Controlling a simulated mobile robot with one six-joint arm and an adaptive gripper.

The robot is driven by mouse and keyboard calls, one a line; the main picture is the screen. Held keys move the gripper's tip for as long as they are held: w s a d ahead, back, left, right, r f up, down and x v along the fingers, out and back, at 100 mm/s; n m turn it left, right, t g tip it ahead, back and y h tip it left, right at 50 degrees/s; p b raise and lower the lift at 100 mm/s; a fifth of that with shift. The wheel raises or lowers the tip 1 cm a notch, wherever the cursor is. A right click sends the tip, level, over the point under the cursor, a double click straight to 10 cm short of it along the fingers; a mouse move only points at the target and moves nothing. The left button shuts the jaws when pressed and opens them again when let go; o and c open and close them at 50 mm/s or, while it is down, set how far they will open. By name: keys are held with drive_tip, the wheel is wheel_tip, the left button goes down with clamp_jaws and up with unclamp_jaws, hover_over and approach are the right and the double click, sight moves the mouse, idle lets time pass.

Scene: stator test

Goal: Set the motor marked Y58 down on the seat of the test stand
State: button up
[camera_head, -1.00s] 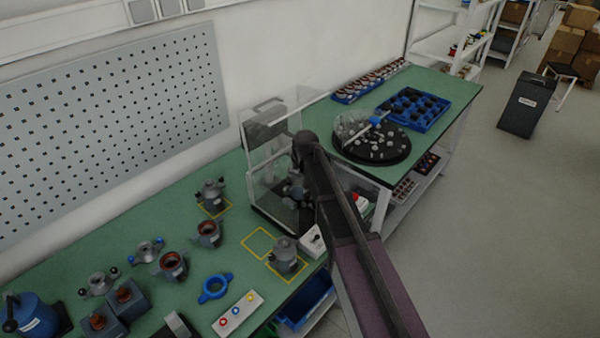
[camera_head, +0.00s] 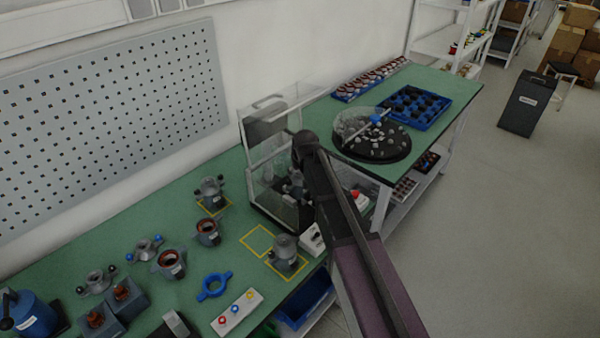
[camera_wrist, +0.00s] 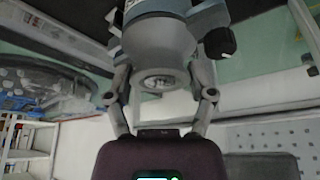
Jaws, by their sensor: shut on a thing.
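A grey motor (camera_wrist: 155,45) with a dark knob at its side fills the middle of the wrist view. My gripper (camera_wrist: 160,75) is shut on it, one finger at each side. In the head view the held motor (camera_head: 296,186) shows partly, behind my arm and inside the clear-walled test stand (camera_head: 250,152). No Y58 marking is readable on it. The seat of the stand is hidden, so I cannot tell whether the motor touches it.
Similar motors stand in yellow outlines, one (camera_head: 210,188) left of the stand and one (camera_head: 285,250) in front; an empty outline (camera_head: 257,240) lies between. A white switch box (camera_head: 312,240) stands close to the stand. The stand's clear walls are close around my gripper.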

drive_tip(key=shift+f, duration=0.2)
drive_tip(key=o, duration=1.3)
drive_tip(key=shift+r, duration=0.1)
